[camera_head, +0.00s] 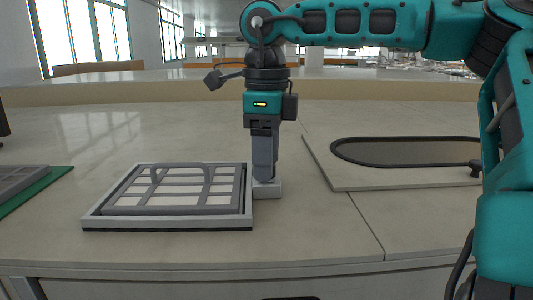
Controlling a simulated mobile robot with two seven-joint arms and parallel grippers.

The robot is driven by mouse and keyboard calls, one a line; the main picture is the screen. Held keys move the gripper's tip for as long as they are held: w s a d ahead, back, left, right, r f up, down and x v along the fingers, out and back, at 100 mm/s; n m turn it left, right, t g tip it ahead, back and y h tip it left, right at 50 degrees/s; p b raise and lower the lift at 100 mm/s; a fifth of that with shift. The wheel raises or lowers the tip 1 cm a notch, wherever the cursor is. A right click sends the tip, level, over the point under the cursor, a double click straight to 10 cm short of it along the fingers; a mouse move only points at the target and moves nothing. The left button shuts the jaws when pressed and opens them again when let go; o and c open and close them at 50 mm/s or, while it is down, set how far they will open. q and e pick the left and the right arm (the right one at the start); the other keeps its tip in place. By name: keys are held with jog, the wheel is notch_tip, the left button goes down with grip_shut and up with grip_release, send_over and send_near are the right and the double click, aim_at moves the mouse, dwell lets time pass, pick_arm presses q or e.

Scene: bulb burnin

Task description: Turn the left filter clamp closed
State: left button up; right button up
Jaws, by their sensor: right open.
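A grey filter (190,187) with a grid of pale panels and a raised, arched handle lies in a light grey frame (97,219) on the table. A small light grey block (267,191) sits at the frame's right edge; it looks like a clamp, but I cannot tell which one. My right gripper (264,179) points straight down over this block, its fingertips at or just above it. It is open, though the gap between its fingers does not show from here. No clamp shows at the frame's left side. My left gripper is out of view.
A pale board (345,184) with a dark oval ring (345,159) and a small dark knob lies to the right, partly behind my right arm. A green mat (45,184) with a grey piece lies at the left edge. The table (100,130) behind the frame is clear.

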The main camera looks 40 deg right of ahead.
jog(key=c, duration=1.1)
jog(key=shift+o, duration=0.2)
jog(key=shift+n, duration=0.4)
jog(key=n, duration=0.8)
jog(key=shift+n, duration=0.3)
jog(key=n, duration=0.4)
jog(key=shift+n, duration=2.2)
